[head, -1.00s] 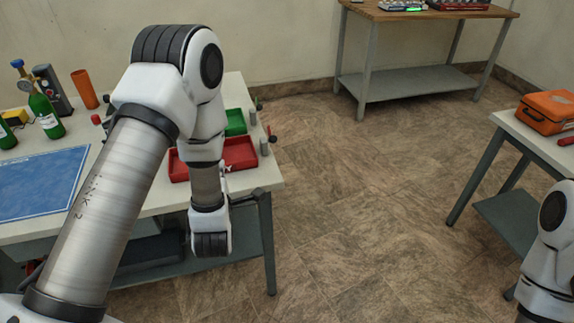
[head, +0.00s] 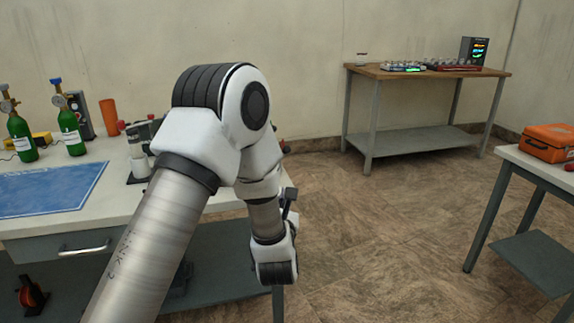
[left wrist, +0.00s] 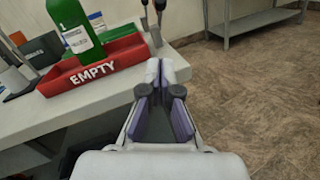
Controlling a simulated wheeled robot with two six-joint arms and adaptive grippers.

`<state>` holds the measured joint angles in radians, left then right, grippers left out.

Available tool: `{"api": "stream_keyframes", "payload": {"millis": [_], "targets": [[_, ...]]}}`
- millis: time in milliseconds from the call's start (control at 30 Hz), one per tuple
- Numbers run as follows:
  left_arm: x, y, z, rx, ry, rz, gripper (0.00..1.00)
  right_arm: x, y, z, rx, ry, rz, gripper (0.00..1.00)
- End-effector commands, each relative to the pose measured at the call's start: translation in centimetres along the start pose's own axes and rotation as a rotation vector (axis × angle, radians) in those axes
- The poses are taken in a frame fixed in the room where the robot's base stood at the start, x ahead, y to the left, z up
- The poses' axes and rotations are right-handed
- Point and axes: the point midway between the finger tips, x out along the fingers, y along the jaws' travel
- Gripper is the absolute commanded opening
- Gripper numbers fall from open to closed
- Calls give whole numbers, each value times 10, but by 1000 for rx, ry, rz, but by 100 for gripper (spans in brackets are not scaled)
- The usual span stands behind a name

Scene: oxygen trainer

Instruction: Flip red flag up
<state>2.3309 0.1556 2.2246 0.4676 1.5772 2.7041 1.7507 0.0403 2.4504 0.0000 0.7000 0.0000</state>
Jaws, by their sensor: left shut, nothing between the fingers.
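I cannot make out a red flag for certain in either view. A small red piece (head: 284,146) shows at the table's far right edge, just past my left arm, too small to tell what it is. In the left wrist view my left gripper (left wrist: 161,70) is shut and empty, beside the right edge of the table and close to a red tray marked EMPTY (left wrist: 95,70). Dark upright posts (left wrist: 151,22) stand beyond the fingertips; their lower parts are partly hidden. In the head view my left arm hides much of the table's right end. My right gripper is out of view.
A green bottle (left wrist: 75,20) stands in the red tray. Two green bottles (head: 71,133) and a blue mat (head: 45,190) are on the left of the table. A wooden-topped bench (head: 430,73) is at the back; an orange case (head: 550,143) sits right. The floor between is open.

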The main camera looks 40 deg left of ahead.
Motion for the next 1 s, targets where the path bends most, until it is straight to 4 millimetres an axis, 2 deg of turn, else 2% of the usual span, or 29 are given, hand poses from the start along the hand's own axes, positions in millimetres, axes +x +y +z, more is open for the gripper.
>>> {"api": "stream_keyframes", "payload": {"millis": [167,567,600,800,1000], "targets": [[15,0,0,-3,1,2,0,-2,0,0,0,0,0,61],[100,1,-1,-1,0,3,0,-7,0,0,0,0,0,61],[106,1,6,-1,-3,1,0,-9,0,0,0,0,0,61],[124,0,25,0,0,1,0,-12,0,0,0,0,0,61],[128,0,27,1,1,0,0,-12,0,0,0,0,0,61]]}}
